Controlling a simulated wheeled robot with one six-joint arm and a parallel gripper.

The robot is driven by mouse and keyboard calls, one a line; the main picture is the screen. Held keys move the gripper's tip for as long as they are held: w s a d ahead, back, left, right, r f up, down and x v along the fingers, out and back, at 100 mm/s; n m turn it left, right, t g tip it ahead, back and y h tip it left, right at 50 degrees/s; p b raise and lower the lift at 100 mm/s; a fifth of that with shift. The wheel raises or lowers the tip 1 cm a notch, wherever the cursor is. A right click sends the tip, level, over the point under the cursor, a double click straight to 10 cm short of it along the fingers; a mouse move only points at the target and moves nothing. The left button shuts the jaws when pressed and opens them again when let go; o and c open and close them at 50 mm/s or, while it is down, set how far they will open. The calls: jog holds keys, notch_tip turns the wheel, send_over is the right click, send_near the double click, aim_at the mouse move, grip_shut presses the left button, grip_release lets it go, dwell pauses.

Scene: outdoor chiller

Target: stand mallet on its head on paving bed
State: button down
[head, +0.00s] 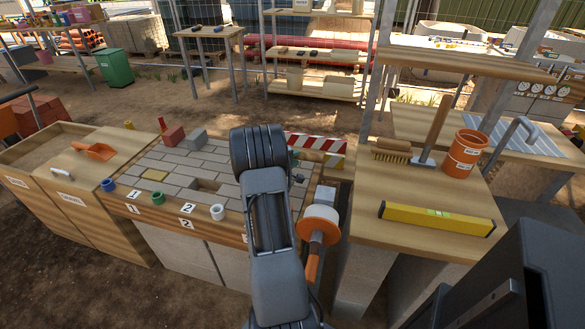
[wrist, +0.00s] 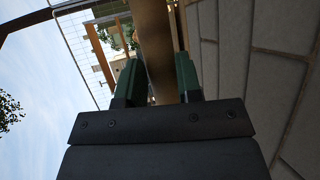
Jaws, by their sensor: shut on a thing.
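My gripper (wrist: 158,76) is shut on a brown wooden shaft, seemingly the mallet's handle (wrist: 154,42), which runs between the green finger pads in the wrist view. The mallet's head is not clearly visible there. In the head view my arm hides the gripper and most of what it holds. The paving bed (head: 172,162), with grey blocks, a yellowish block and an open gap, lies left of and behind my arm. Its grey paving (wrist: 270,70) fills the right side of the tilted wrist view, close to the gripper.
A red brick (head: 173,136) and grey block (head: 193,140) stand at the bed's back. Coloured cups, including a white one (head: 217,212), line its front. The right bench holds a yellow level (head: 436,219), brush and orange pot.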

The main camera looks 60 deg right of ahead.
jog(key=shift+f+b, duration=0.55)
jog(key=shift+f, duration=1.2)
jog(key=c, duration=0.8)
grip_release()
jog(key=shift+f, duration=0.2)
jog(key=shift+r, duration=0.1)
